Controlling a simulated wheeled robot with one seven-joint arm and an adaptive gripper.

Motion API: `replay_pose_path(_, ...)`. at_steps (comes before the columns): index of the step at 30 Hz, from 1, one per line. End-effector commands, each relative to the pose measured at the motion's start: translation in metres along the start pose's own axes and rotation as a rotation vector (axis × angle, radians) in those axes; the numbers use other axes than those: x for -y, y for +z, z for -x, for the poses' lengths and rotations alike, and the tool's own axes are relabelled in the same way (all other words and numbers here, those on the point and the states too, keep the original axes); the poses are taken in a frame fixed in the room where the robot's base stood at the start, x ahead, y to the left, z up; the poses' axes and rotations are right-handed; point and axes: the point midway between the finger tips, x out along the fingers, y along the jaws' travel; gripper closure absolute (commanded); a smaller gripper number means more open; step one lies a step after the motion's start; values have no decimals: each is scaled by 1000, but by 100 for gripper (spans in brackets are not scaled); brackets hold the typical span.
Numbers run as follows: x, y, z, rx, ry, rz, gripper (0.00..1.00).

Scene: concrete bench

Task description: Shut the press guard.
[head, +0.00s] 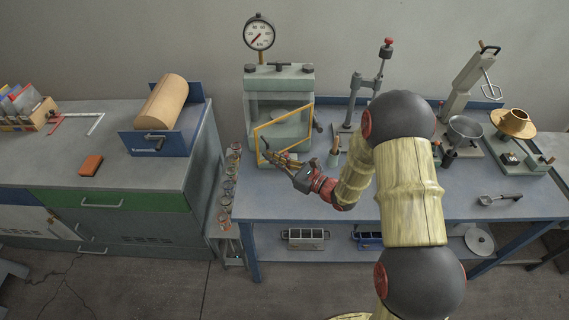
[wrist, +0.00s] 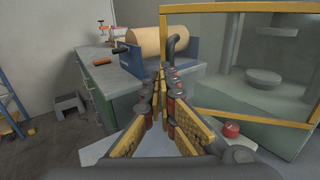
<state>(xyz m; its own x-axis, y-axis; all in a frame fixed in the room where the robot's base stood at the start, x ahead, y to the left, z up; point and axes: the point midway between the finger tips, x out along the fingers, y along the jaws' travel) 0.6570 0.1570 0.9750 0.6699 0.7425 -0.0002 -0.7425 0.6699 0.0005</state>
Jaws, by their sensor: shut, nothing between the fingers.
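The press (head: 279,78) is a grey-green machine at the left end of the blue bench. Its guard (head: 284,120) is a clear panel in a yellow frame, standing ajar with its left edge swung out from the press front. In the wrist view the guard (wrist: 250,9) fills the right side. A dark curved handle (wrist: 178,42) stands at its left edge, just beyond my fingertips. My gripper (head: 268,157) is shut and empty, close to the guard's lower left part; it also shows in the wrist view (wrist: 166,78). I cannot tell whether it touches the handle or frame.
A round dial gauge (head: 259,36) stands above the press. A lever tool (head: 368,85) stands right of it. A blue holder with a brown roll (head: 165,101) sits on the left cabinet. Several jars (head: 229,187) stand in the gap between cabinet and bench. The bench front is mostly clear.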

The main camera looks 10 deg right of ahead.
Motion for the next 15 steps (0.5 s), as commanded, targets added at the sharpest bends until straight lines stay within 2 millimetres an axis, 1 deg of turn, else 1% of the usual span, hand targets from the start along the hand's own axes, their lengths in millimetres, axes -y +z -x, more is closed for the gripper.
replay_pose_path(1, -1, 0, -11, 1, 6, 2, 100)
replay_pose_path(5, 2, -1, -38, 1, 11, 2, 100)
replay_pose_path(9, 10, -1, -67, 2, 11, 2, 100)
replay_pose_path(15, 25, -2, -102, 2, 9, 1, 100)
